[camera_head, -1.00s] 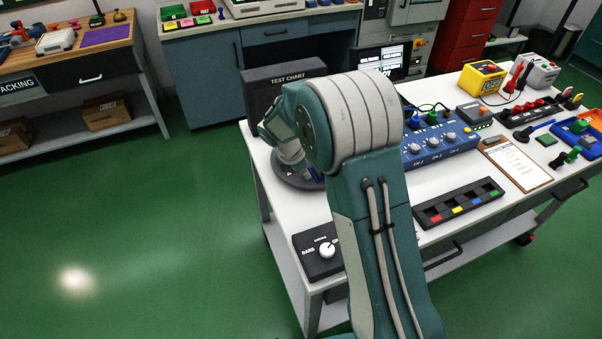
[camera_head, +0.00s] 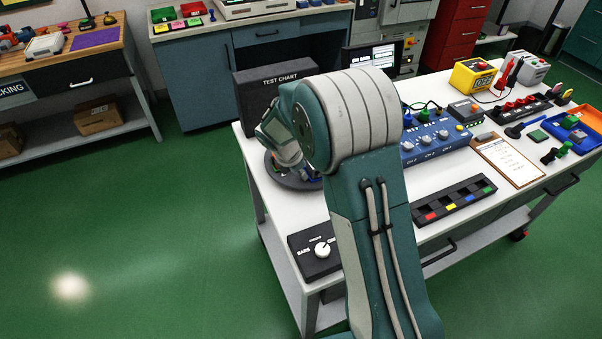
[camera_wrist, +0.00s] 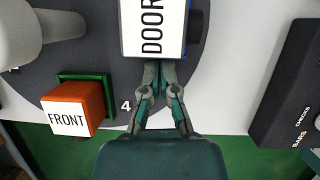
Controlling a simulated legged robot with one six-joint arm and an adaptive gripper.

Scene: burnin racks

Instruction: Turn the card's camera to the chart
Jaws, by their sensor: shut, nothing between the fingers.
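The black TEST CHART panel (camera_head: 262,98) stands at the back left of the white table in the head view. A dark round plate (camera_head: 288,183) lies before it, mostly behind my arm. In the wrist view the plate (camera_wrist: 100,72) carries a blue-sided block labelled DOOR (camera_wrist: 153,30), with a dark round part at its right. An orange block labelled FRONT (camera_wrist: 72,108) sits on a green frame at left. My gripper (camera_wrist: 163,72) is shut and empty, its fingertips at the DOOR block's near edge; contact is unclear. The clipboard sheet (camera_head: 511,160) is too small to read.
A black knob box (camera_head: 320,252) is at the table's front left; it also shows at right in the wrist view (camera_wrist: 290,95). A white rounded part (camera_wrist: 25,35) is at upper left there. A blue knob unit (camera_head: 432,145) and a colored strip (camera_head: 455,201) lie right of my arm.

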